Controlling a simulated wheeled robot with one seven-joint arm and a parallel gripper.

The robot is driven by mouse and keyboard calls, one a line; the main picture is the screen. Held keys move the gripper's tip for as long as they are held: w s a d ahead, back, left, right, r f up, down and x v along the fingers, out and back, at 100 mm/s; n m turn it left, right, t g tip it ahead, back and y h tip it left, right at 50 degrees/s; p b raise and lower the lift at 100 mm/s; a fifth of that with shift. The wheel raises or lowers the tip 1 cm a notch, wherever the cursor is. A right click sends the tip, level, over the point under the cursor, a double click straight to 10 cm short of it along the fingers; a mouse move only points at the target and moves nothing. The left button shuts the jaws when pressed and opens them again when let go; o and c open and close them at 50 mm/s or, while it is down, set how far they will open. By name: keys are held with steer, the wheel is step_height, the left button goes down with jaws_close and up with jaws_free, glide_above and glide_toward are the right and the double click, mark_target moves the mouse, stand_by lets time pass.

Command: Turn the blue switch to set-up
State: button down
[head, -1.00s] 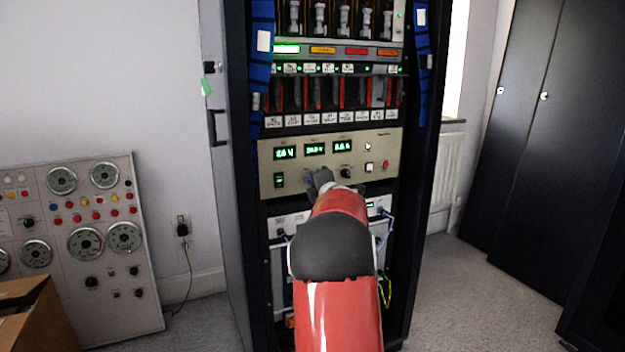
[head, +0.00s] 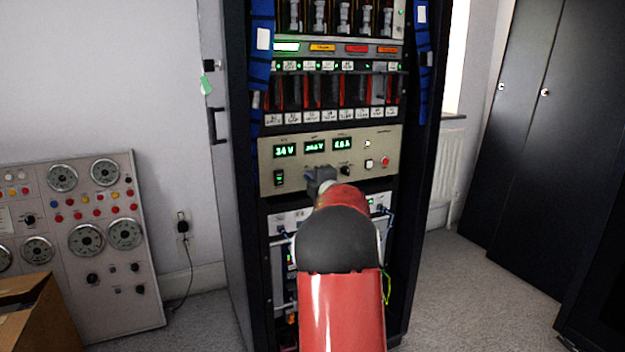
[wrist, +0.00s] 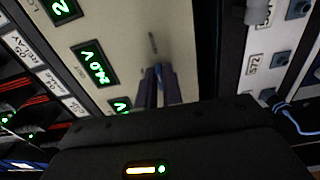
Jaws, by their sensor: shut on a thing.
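The beige panel (head: 270,160) with green displays sits midway up the rack, facing me. My gripper (head: 318,180) is at the lower middle of this panel. In the wrist view my gripper (wrist: 160,82) is shut on a small blue piece, which I take as the blue switch (wrist: 158,70). Only a sliver of it shows between the fingers. A short dark mark shows on the panel just beyond the fingertips. In the head view my gripper and wrist cover most of the switch, and I cannot read which setting it points at.
A black knob (head: 345,171) and a red button (head: 385,162) are right of my gripper on the panel. Below is a white unit (head: 290,222) with blue cables. A gauge board (head: 75,240) stands at left.

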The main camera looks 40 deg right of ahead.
steer(key=c, duration=1.5)
jaws_free()
steer(key=shift+c, duration=0.2)
steer(key=shift+s, duration=0.1)
steer(key=b+v, duration=0.1)
steer(key=v, duration=0.6)
steer(key=shift+s+b, duration=0.3)
steer(key=shift+s, duration=0.05)
steer(key=shift+a, duration=0.15)
